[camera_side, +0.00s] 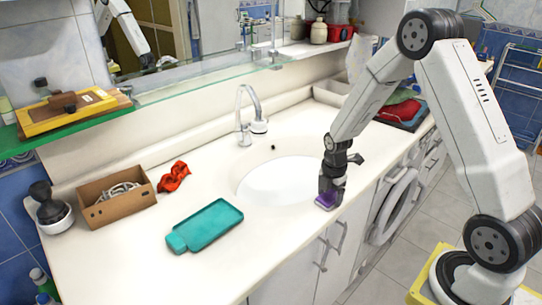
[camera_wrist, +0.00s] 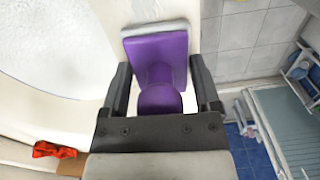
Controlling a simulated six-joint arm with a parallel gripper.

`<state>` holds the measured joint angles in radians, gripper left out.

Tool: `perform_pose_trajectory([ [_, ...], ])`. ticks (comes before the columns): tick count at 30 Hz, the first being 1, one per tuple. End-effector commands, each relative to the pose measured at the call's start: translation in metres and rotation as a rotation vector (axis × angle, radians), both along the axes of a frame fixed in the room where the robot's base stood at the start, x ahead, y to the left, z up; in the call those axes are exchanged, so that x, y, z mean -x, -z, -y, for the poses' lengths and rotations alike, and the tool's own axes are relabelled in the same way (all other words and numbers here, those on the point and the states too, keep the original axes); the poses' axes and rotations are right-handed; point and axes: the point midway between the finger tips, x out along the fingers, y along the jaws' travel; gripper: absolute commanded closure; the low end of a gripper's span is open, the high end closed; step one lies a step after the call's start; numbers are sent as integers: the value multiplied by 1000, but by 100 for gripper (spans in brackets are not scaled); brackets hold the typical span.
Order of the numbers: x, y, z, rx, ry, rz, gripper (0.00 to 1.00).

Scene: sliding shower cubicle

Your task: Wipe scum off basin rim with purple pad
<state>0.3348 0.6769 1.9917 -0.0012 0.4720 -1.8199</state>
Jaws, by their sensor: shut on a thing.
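The purple pad (camera_side: 328,201) is at the front right rim of the white basin (camera_side: 276,181), low against the counter. In the wrist view the purple pad (camera_wrist: 158,60) shows a pale grey edge at its far end. My gripper (camera_side: 331,186) is shut on the pad, with a dark finger on each side of it in the wrist view (camera_wrist: 163,92). The pad looks to touch the counter by the rim, but I cannot tell for sure. The basin's edge also shows at the left of the wrist view (camera_wrist: 85,85). I cannot make out any scum on the rim.
A teal tray (camera_side: 206,226), a red cloth-like thing (camera_side: 173,177) and a cardboard box (camera_side: 117,206) lie left of the basin. A chrome tap (camera_side: 253,122) stands behind it. A glass shelf (camera_side: 205,79) juts out above the counter.

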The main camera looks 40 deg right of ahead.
Motion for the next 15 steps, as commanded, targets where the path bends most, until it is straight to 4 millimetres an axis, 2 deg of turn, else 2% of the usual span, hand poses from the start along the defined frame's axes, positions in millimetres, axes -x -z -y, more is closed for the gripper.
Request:
perform_pose_trajectory([
  [9,1,0,18,0,1,-1,67],
  [15,1,0,20,0,0,-1,67],
])
